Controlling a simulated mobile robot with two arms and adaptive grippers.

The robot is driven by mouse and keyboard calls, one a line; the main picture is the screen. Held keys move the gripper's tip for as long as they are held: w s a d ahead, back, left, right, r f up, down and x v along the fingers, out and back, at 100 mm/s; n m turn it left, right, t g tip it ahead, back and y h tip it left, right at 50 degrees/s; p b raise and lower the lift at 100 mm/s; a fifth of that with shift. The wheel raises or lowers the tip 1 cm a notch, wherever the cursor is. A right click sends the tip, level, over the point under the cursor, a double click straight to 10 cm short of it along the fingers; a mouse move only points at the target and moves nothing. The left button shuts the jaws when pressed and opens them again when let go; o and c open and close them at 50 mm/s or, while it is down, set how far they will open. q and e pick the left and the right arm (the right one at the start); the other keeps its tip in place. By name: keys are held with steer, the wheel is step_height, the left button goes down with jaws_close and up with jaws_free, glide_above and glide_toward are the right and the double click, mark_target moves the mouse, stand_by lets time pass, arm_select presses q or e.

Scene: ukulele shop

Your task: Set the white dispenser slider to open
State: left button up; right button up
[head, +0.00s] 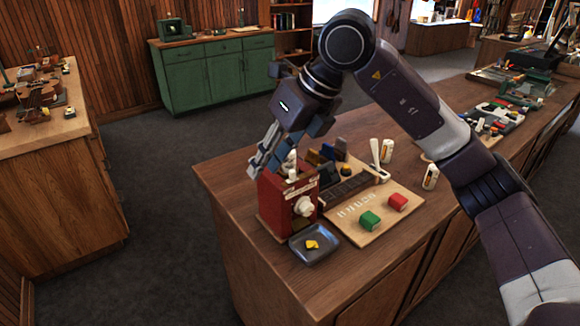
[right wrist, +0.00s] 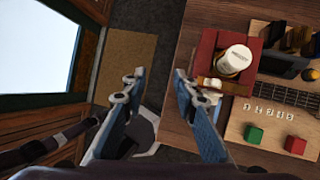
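The dispenser (head: 272,200) is a red box near the left end of the wooden counter, with a white knob-like piece (head: 304,206) on its front. From above, in the right wrist view, the red dispenser (right wrist: 205,48) carries a white labelled cylinder (right wrist: 235,62), and a small white piece (right wrist: 212,84) shows at its edge. I cannot tell the slider's setting. My right gripper (head: 262,163) is beside the dispenser's upper left side in the head view. Its fingers (right wrist: 157,93) are apart with nothing between them, left of the dispenser in the right wrist view. My left gripper is not in view.
A dark tray (head: 328,254) with yellow pieces (head: 312,244) sits before the dispenser. A light board (head: 352,234) holds a green block (head: 370,221) and a red block (head: 397,202). White bottles (head: 430,177) stand farther right. The floor left of the counter is clear.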

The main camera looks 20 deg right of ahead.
mark_target(293, 171)
steer(key=w+d+r+m+h, duration=0.1)
steer(key=w+d+r+h, duration=0.15)
steer(key=d, duration=0.45)
arm_select(q)
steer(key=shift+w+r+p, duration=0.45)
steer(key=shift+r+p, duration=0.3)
steer(key=shift+p, duration=0.15)
arm_select(e)
steer(key=shift+t+h, duration=0.25)
steer(key=shift+t, duration=0.15)
steer(key=x, duration=0.5)
steer(key=s+x, duration=0.1)
steer(key=x, duration=0.1)
steer(key=shift+d+f, duration=0.15)
steer(key=shift+f, duration=0.45)
steer(key=shift+c, duration=0.4)
jaws_close()
steer(key=shift+w+d, duration=0.1)
